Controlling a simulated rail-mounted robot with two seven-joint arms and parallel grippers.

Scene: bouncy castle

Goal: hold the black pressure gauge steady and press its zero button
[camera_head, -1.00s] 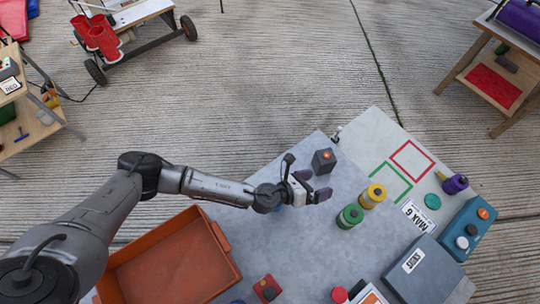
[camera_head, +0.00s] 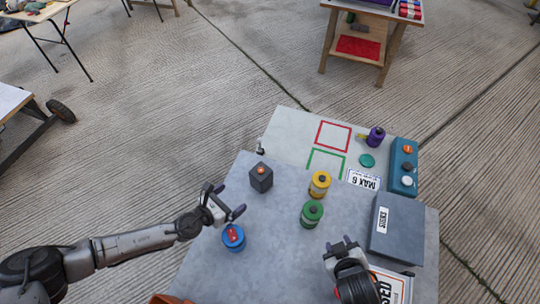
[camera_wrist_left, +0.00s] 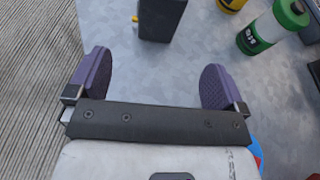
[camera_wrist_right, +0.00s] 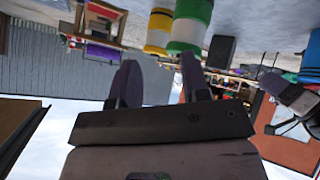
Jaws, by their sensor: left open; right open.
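A dark box with an orange button on top (camera_head: 261,178) stands upright on the grey table; it is the likeliest black gauge, but no dial shows. It also appears at the top of the left wrist view (camera_wrist_left: 162,18). My left gripper (camera_head: 229,200) is open and empty, to the left and nearer side of the box, apart from it, close to a blue canister (camera_head: 233,238). My right gripper (camera_head: 344,244) is open and empty at the table's front right, apart from the box. The right wrist view shows a dark block (camera_wrist_right: 221,52), probably this box, beyond the canisters.
A yellow canister (camera_head: 319,184) and a green canister (camera_head: 311,214) stand right of the box. A grey case (camera_head: 398,228) and a blue button box (camera_head: 403,166) are at the right. Red and green outlined squares mark the back panel. Bare table lies around the box.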

